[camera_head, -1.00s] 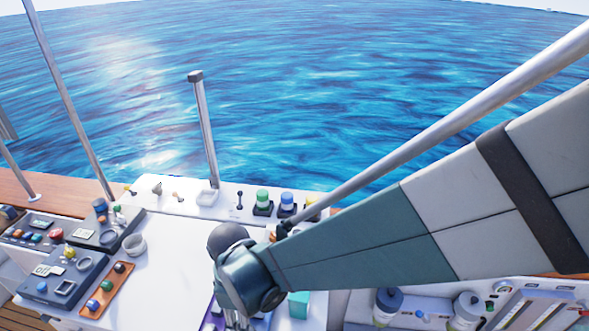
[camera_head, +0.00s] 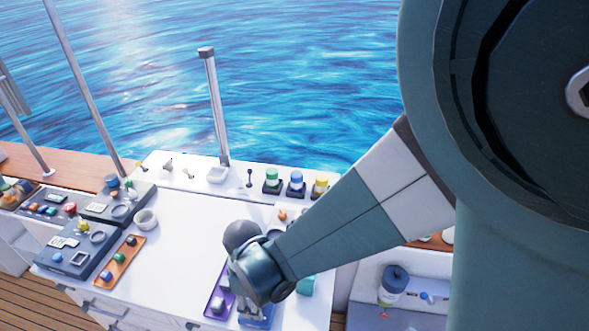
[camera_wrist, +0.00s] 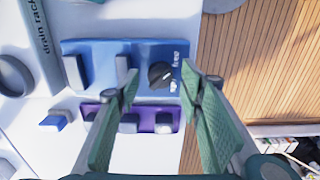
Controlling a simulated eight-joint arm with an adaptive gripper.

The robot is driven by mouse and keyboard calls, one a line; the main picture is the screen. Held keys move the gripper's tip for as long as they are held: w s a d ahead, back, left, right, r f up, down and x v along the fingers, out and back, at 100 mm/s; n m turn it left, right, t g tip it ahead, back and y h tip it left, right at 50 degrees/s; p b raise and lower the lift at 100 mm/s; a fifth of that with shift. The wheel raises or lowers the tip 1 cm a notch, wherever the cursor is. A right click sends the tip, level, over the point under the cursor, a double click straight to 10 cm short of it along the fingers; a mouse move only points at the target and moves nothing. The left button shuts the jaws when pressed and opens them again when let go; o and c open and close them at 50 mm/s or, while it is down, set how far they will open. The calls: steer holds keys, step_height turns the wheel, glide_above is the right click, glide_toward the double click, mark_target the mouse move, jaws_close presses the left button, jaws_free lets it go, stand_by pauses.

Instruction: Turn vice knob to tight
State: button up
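The vice is a blue block (camera_wrist: 98,62) in the wrist view, with grey upright jaws on it. Its round black knob (camera_wrist: 161,75) sits at the block's right end, beside small white lettering, of which "free" seems readable. My gripper (camera_wrist: 160,80) is open, with its two green fingers spread to the left and right of the knob in the picture. I see no contact, and the height above the knob is hard to tell. In the head view the blue block (camera_head: 257,319) shows only partly, below my wrist, and the knob is hidden.
A purple tray (camera_wrist: 97,112) with grey blocks lies beside the vice. A drain rack (camera_wrist: 42,45) and a grey ring are to the left. The white worktop (camera_head: 180,240) has open room left of my arm. An orange tray (camera_head: 119,262) stands farther left. Wooden decking (camera_wrist: 250,60) lies beyond the edge.

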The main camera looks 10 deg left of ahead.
steer(key=shift+f, duration=0.6)
steer(key=c, duration=0.9)
